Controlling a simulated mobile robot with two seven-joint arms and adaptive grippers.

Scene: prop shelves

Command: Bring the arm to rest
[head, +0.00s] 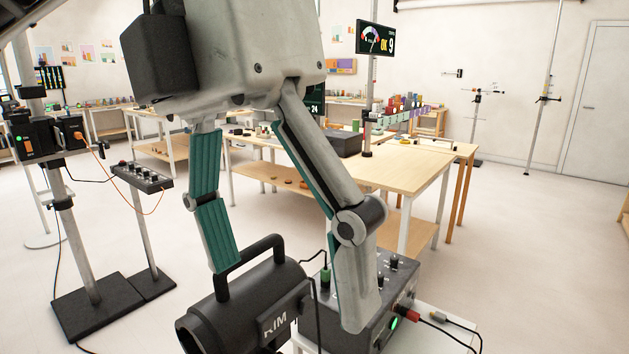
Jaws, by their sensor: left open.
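My left gripper (287,295) hangs large in the middle of the head view, fingers pointing down. Its two grey fingers with teal pads are spread wide, and nothing is held between them. One fingertip overlaps the carry handle of a black lamp (245,310) marked "RIM" in the picture; I cannot tell whether they touch. The other finger overlaps a grey control box (392,285) with knobs and cables. My right gripper is not in view.
The box stands on a small white table (458,334). A wooden workbench (400,172) with several items stands behind. On the left are a pole stand (85,250) and a small switch box (142,177) on a post.

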